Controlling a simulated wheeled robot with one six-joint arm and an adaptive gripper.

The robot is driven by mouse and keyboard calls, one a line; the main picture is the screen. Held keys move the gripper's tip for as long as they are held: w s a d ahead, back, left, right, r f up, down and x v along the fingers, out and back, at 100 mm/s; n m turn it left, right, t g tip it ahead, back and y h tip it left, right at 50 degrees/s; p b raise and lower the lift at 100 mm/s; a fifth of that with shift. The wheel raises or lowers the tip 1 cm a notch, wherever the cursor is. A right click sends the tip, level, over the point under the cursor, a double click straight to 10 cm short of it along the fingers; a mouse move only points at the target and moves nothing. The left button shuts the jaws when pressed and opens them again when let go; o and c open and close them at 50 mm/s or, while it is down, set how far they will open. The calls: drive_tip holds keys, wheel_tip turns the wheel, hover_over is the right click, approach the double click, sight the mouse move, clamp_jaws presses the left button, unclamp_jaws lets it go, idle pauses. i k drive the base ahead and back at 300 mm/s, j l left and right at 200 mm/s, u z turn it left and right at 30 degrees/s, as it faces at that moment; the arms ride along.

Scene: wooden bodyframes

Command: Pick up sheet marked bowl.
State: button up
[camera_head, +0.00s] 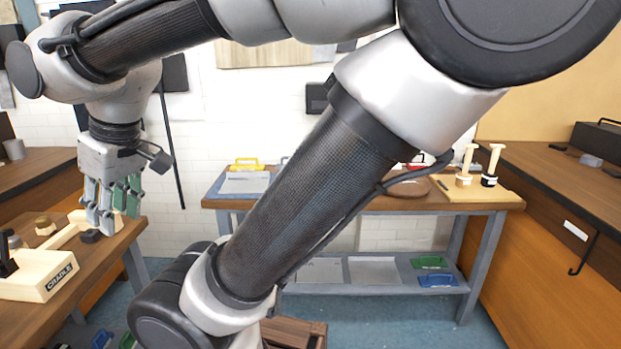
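My gripper (113,208) hangs fingers-down at the left, over the left wooden bench. Its grey and green fingers stand apart, with nothing visible between them. No sheet with a readable "bowl" mark shows. A pale sheet-like item (245,183) lies on the back bench beside a yellow-handled thing (246,163); any marking on it is too small to read. My gripper is far from it. My own arm crosses the middle of the view and hides part of the back bench.
A pale wooden block marked "CRADLE" (42,275) lies on the left bench (105,255). The back bench (490,202) holds a round brown board and two pale-handled tools (466,166). Green (430,262) and blue (438,281) items lie on its lower shelf. A brown counter (560,180) stands right.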

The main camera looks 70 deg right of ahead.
sight(245, 182)
drive_tip(key=l+z, duration=0.1)
drive_tip(key=z, duration=0.4)
drive_tip(key=i+z, duration=0.1)
drive_tip(key=z, duration=0.35)
drive_tip(key=l+z, duration=0.1)
drive_tip(key=z, duration=0.4)
drive_tip(key=i+z, duration=0.15)
drive_tip(key=z, duration=0.3)
drive_tip(key=i+z, duration=0.1)
drive_tip(key=i, duration=0.55)
